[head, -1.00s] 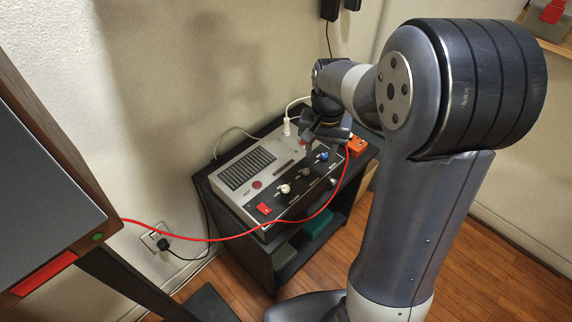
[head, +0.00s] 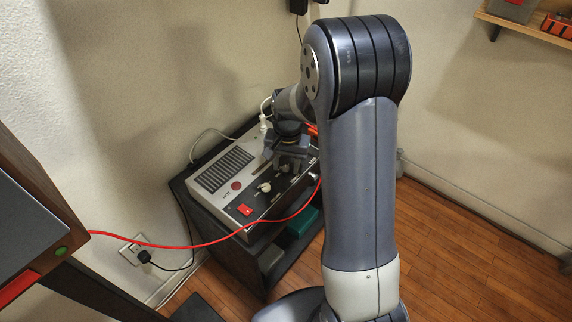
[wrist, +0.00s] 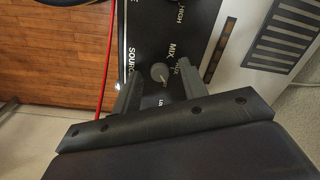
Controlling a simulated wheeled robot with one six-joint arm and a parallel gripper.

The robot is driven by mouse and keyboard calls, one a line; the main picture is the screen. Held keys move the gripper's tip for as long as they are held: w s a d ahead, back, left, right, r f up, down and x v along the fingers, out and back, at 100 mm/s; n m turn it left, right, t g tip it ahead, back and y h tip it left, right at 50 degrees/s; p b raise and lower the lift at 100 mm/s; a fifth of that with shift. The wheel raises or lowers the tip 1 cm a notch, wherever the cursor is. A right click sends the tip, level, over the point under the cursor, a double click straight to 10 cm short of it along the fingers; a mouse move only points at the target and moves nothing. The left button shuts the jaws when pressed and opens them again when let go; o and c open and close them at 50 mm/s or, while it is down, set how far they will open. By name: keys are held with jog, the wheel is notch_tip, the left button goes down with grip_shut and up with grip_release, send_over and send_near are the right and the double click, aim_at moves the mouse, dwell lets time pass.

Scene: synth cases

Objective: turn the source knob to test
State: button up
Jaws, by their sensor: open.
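The source device (head: 215,180) is a grey and black control box on a dark stand. In the wrist view its black panel (wrist: 145,30) carries a SOURCE label, with MIX and other small labels nearby. A round grey knob (wrist: 160,72) with a pale mark sits to the right of the SOURCE label. My gripper (wrist: 155,80) is open, with one finger on each side of this knob; contact cannot be told. In the head view my gripper (head: 287,160) is over the panel's right part and hides knobs there. A pale knob (head: 264,187) shows to its left.
A red switch (head: 244,210) is at the panel's front left. A red cable (head: 190,246) runs across in front of the device, and it also shows in the wrist view (wrist: 106,70). A dark cabinet (head: 40,215) stands at the left. A shelf (head: 530,30) hangs at upper right.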

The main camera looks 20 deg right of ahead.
jog(key=shift+f, duration=0.15)
jog(key=shift+c, duration=0.2)
grip_shut()
jog(key=shift+m+p, duration=0.4)
jog(key=shift+m, duration=0.6)
jog(key=shift+o, duration=0.2)
grip_release()
